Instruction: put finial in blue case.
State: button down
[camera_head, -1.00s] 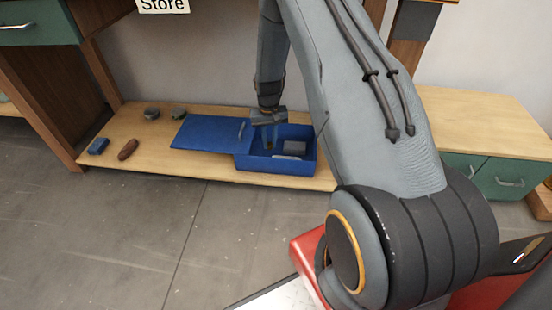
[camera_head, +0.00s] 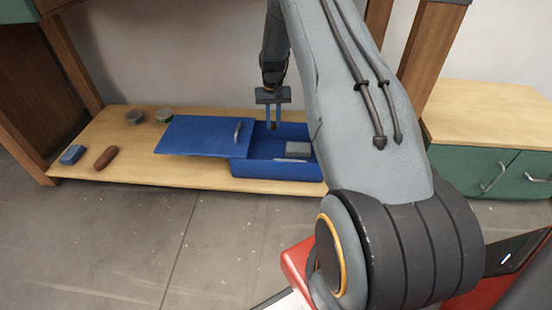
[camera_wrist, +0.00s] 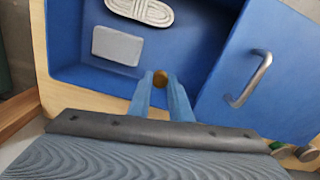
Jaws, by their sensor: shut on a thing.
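The blue case (camera_head: 262,170) sits on the low wooden shelf, with its blue lid (camera_head: 195,137) slid to the left and its right part open. My gripper (camera_head: 273,125) points down over the open part of the case. In the wrist view my gripper (camera_wrist: 161,88) is shut on a small round brass-coloured thing, the finial (camera_wrist: 160,77), at its fingertips. Most of the finial is hidden between the fingers. A grey block (camera_head: 298,149) and a pale oval item (camera_wrist: 142,10) lie inside the case.
The lid has a metal handle (camera_wrist: 247,80). On the shelf (camera_head: 130,165) to the left are a blue block (camera_head: 72,155), a brown rounded item (camera_head: 106,158) and two small round tins (camera_head: 134,117). A green drawer cabinet (camera_head: 490,170) stands at the right.

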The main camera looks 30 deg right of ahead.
jog(key=shift+d+f+b, duration=0.15)
jog(key=shift+f+b, duration=0.95)
jog(key=shift+f, duration=1.4)
jog(key=shift+d+f+b, duration=0.15)
jog(key=shift+f+b, duration=0.95)
jog(key=shift+f, duration=1.35)
jog(key=shift+f, duration=0.55)
jog(key=shift+f, duration=0.1)
jog(key=c, duration=1.6)
grip_release()
